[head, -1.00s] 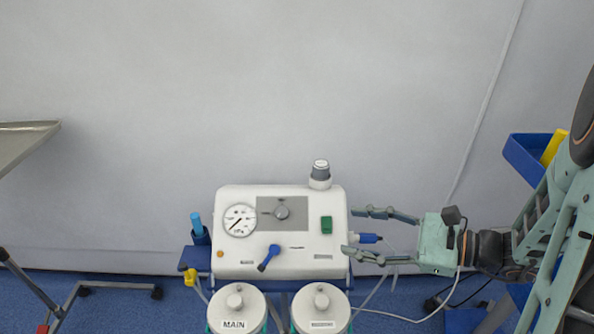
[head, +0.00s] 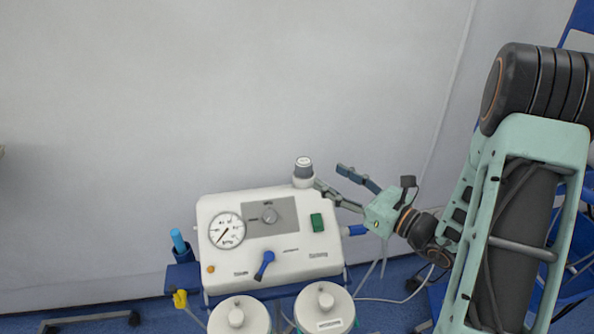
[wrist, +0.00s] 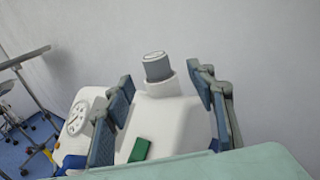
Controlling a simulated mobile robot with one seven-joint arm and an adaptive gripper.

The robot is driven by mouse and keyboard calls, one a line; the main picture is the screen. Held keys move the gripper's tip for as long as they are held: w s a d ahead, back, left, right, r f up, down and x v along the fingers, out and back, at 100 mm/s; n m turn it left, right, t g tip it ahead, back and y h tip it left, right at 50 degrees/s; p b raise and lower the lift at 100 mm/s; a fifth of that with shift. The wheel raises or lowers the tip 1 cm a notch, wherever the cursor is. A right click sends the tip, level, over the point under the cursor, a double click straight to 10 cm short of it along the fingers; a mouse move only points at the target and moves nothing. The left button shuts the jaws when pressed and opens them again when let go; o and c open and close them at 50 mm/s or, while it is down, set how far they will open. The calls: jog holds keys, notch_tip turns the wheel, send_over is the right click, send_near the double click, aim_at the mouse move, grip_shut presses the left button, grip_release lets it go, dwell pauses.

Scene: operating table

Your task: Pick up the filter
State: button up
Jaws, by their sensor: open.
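The filter (head: 304,166) is a short grey cylinder with a white top, seated upright in a white collar at the machine's back right corner. It also shows in the wrist view (wrist: 157,67), between and beyond my two fingers. My gripper (head: 328,176) is open and empty, right of the filter, with its fingers pointing up and left toward it. In the wrist view my gripper (wrist: 160,77) has one finger to the left and one to the right of the filter. In the head view one fingertip overlaps the collar; I cannot tell whether they touch.
The white suction machine (head: 215,262) has a round gauge (head: 227,230), a blue lever (head: 264,264) and a green switch (head: 317,222). Two lidded jars (head: 237,317) stand in front. A blue connector (head: 355,230) sticks out right. A wall (head: 150,120) stands behind.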

aim_at(310, 167)
jog(key=x, duration=0.4)
jog(key=shift+w+a, duration=0.1)
jog(key=shift+a, duration=0.1)
jog(key=x, duration=0.4)
jog(key=shift+a+f+b, duration=0.1)
jog(key=shift+a+b, duration=0.25)
jog(key=shift+w+a, duration=0.2)
jog(key=shift+a, duration=0.05)
jog(key=c, duration=1.2)
jog(key=shift+o, duration=0.2)
